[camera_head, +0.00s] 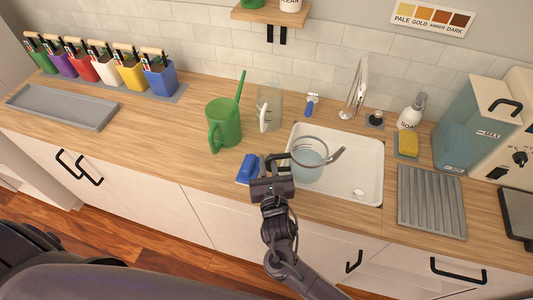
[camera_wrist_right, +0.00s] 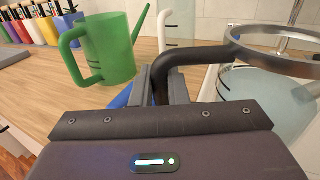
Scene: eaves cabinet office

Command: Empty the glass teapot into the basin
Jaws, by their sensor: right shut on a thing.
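The glass teapot (camera_head: 307,172) is clear, with a grey rim, a dark handle and a spout pointing right. It holds pale blue liquid and is over the left part of the white basin (camera_head: 366,180), looking roughly upright. My right gripper (camera_head: 275,168) is shut on its handle, left of the body. In the right wrist view the gripper (camera_wrist_right: 165,88) clasps the black handle, and the teapot (camera_wrist_right: 268,112) is partly cut off at the right edge. No pouring stream shows. My left gripper is not in view.
A green watering can (camera_head: 224,125) and clear pitcher (camera_head: 270,105) stand left of the basin; a blue object (camera_head: 246,171) lies beside my right gripper. The faucet (camera_head: 356,90) rises behind, with a soap bottle (camera_head: 411,112), yellow sponge (camera_head: 408,144) and ribbed grey tray (camera_head: 431,200) right.

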